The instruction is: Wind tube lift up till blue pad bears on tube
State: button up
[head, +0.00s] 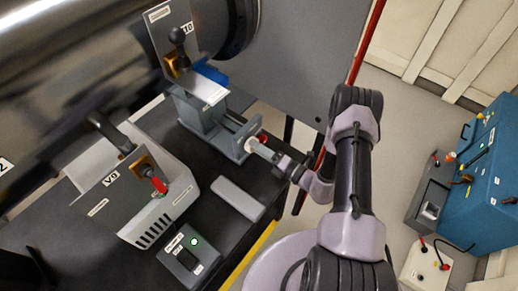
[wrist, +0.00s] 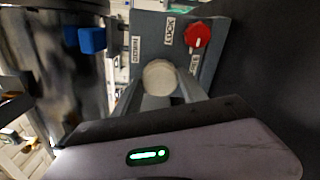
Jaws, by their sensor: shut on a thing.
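The tube lift (head: 205,118) is a grey stand on the black bench below the end of the dark tube (head: 70,60). Its blue pad (head: 212,74) shows close under the tube's flange; the pad also shows at upper left in the wrist view (wrist: 92,40). I cannot tell whether pad and tube touch. My gripper (head: 264,152) is at the lift's front end, shut on a pale round winding knob (wrist: 158,77). In the wrist view the fingers (wrist: 160,90) lie on either side of the knob. A red lock knob (wrist: 197,34) sits beside it on the grey face.
A grey box marked V0 (head: 150,200) with a red-handled switch, a flat grey block (head: 238,198) and a small box with a green light (head: 188,250) stand on the bench. A plate with a black lever (head: 178,45) is above the lift. Blue equipment (head: 475,160) stands at right.

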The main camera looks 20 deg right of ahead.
jog(key=n, duration=0.6)
jog(key=shift+b, duration=0.4)
jog(key=n+b, duration=0.1)
jog(key=n, duration=0.4)
jog(key=shift+n, duration=0.4)
jog(key=n+b, duration=0.1)
jog(key=n, duration=0.4)
jog(key=shift+n+b, duration=0.8)
jog(key=shift+n, duration=1.5)
jog(key=shift+n+b, duration=0.35)
jog(key=shift+n, duration=0.65)
jog(key=o, duration=1.3)
jog(key=shift+o, duration=0.2)
jog(key=shift+s, duration=0.1)
